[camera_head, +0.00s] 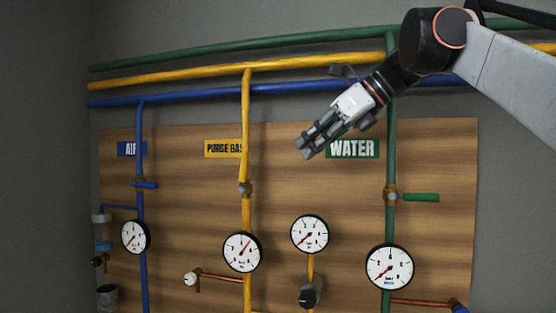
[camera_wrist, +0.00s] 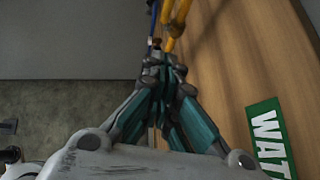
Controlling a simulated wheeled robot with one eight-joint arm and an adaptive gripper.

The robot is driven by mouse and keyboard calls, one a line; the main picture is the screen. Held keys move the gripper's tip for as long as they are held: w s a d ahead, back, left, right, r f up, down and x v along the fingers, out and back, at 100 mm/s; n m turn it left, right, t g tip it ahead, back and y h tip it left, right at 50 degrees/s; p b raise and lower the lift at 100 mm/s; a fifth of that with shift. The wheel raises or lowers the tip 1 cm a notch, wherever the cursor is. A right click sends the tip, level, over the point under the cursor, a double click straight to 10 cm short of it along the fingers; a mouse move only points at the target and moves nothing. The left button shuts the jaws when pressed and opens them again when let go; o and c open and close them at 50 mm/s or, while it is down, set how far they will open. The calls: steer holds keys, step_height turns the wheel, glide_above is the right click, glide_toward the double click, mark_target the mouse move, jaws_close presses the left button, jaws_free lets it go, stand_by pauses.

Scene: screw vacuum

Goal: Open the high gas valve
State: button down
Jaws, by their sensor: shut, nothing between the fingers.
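The high gas valve (camera_head: 245,188) sits on the yellow pipe (camera_head: 246,110) below the PURGE GAS sign (camera_head: 224,148) in the head view. No handle sticks out sideways from it; a yellow bar seems to run upward close along the pipe. In the wrist view the yellow pipe (camera_wrist: 178,22) shows at the top, beyond the fingertips, and looks forked. My gripper (camera_head: 308,147) is shut and empty. It is up and to the right of the valve, apart from it, in front of the board near the WATER sign (camera_head: 352,148). In the wrist view my fingers (camera_wrist: 163,70) are together.
The wooden board (camera_head: 440,160) also carries a blue air valve (camera_head: 146,184) and a green water valve (camera_head: 392,196), both with handles to the right. Several gauges, such as the purge gas gauge (camera_head: 242,252), stand out lower down. Horizontal pipes (camera_head: 200,75) cross above.

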mark_target(245, 171)
steer(key=shift+w+a+r+p+x, duration=0.15)
steer(key=shift+a+r+p+x, duration=0.2)
steer(key=shift+x, duration=1.75)
steer(key=shift+w+a+r+p+x, duration=0.15)
steer(key=shift+r+p+x, duration=0.25)
steer(key=shift+x, duration=1.7)
steer(key=shift+w+a+r+p+x, duration=0.1)
steer(key=shift+a+r+p+x, duration=0.25)
steer(key=shift+x, duration=1.75)
steer(key=shift+d, duration=0.1)
steer(key=shift+w+a+r+p, duration=0.35)
steer(key=shift+a+r+p, duration=0.35)
steer(key=shift+p, duration=0.3)
steer(key=shift+f, duration=0.15)
steer(key=shift+d, duration=0.1)
